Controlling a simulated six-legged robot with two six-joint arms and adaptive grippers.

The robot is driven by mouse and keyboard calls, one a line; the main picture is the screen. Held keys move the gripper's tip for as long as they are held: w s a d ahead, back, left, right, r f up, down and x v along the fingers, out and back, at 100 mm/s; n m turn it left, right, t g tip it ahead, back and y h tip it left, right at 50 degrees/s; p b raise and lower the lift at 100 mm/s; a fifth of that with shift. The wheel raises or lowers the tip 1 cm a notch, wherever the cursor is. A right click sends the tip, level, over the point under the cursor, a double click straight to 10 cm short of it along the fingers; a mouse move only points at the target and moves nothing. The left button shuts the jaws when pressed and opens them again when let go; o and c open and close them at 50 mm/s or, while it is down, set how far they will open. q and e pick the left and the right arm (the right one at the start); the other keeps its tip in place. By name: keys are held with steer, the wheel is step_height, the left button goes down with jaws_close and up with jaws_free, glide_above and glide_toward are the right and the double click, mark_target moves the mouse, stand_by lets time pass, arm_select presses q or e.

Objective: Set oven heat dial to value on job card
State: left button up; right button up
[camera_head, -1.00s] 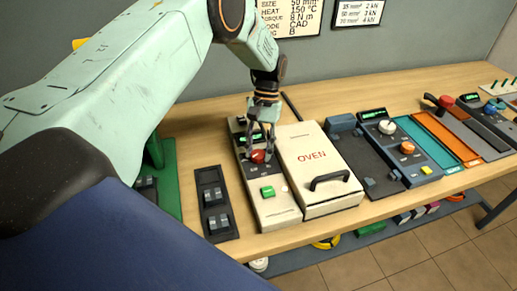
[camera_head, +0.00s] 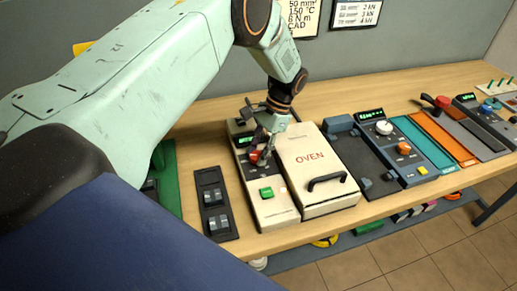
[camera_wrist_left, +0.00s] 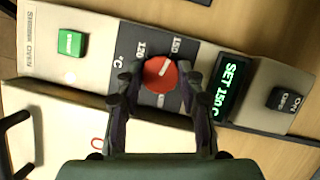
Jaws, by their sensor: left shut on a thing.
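The oven's heat dial is a round red knob (camera_head: 255,157) on the cream control box (camera_head: 284,217). My left gripper (camera_wrist_left: 161,92) is shut on the red knob, with a finger on each side of it in the left wrist view. The knob's white mark points up and slightly right, toward the printed 150. The green display (camera_wrist_left: 230,87) reads SET 150 C. The job card (camera_head: 301,18), partly cut off on the wall, shows 150 °C. My right gripper is not in view.
The oven (camera_head: 325,190) with its black handle stands right beside the control box. A green button (camera_head: 266,193) sits nearer the front of the box. A black switch panel (camera_head: 214,203) lies to the left. Other dial stations (camera_head: 384,150) stand farther right.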

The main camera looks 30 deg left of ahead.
arm_select(q)
steer(key=shift+w+r, duration=0.2)
steer(key=shift+w, duration=0.05)
steer(key=o, duration=1.2)
steer(key=shift+s+f, duration=0.1)
steer(key=shift+s, duration=0.1)
steer(key=v, duration=1.2)
